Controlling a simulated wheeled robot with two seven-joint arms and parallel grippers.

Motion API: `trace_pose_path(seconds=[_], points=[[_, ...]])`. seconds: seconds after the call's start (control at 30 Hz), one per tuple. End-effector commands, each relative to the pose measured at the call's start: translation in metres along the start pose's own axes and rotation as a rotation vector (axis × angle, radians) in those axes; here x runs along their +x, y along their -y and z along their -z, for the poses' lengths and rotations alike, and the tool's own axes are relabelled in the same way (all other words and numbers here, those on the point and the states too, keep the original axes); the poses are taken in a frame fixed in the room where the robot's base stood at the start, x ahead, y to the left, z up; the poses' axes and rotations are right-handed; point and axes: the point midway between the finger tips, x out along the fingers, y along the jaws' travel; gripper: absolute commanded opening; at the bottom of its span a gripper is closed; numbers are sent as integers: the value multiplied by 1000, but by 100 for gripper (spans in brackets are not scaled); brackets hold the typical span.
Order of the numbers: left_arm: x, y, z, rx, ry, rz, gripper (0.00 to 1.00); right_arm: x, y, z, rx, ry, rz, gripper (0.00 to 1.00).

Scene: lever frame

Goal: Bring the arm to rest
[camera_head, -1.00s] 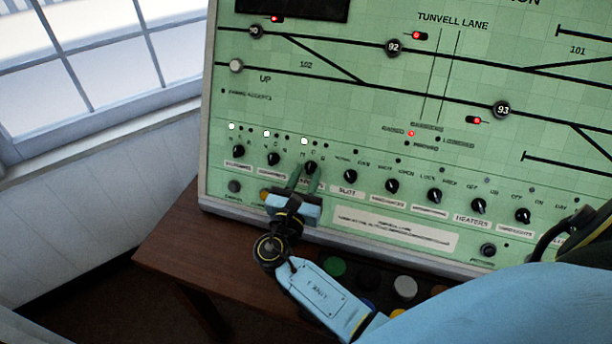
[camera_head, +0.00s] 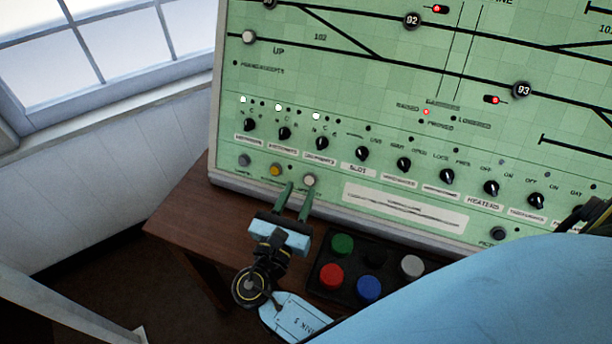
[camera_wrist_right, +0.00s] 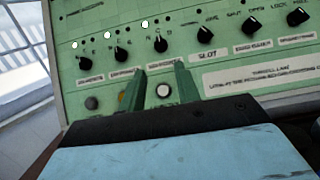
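My right gripper (camera_head: 298,189) has two dark green fingers and a light blue body. It is in front of the lower edge of the green signal panel (camera_head: 480,70), below a row of black knobs. Its fingers are parallel with a clear gap between them, and nothing is held. In the right wrist view my right gripper (camera_wrist_right: 157,72) points at the panel, with a pale round button (camera_wrist_right: 163,91) showing between the fingers. The third black knob (camera_head: 319,143) stands clear of the fingertips. My left gripper is not in view.
A dark button box with green (camera_head: 341,245), red (camera_head: 331,275), blue (camera_head: 369,288) and grey (camera_head: 412,265) buttons sits right of the gripper. The brown desk (camera_head: 185,225) is bare at left. A window (camera_head: 90,60) is behind. My blue arm covers the lower right.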

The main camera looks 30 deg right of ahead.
Motion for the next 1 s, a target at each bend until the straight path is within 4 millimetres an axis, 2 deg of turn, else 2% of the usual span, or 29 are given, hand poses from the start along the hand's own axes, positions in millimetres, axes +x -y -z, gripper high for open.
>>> trace_pose_path(seconds=[0.2, 0.73, 0.87, 1.0], points=[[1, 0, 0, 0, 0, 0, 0, -15, 0, 0, 1, -1, 0, 33], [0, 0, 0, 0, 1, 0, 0, -15, 0, -1, 1, 0, 0, 33], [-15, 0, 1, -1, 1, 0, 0, -12, 0, -16, 1, 0, 0, 33], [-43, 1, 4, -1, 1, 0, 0, -8, 0, -44, 1, 0, 0, 33]])
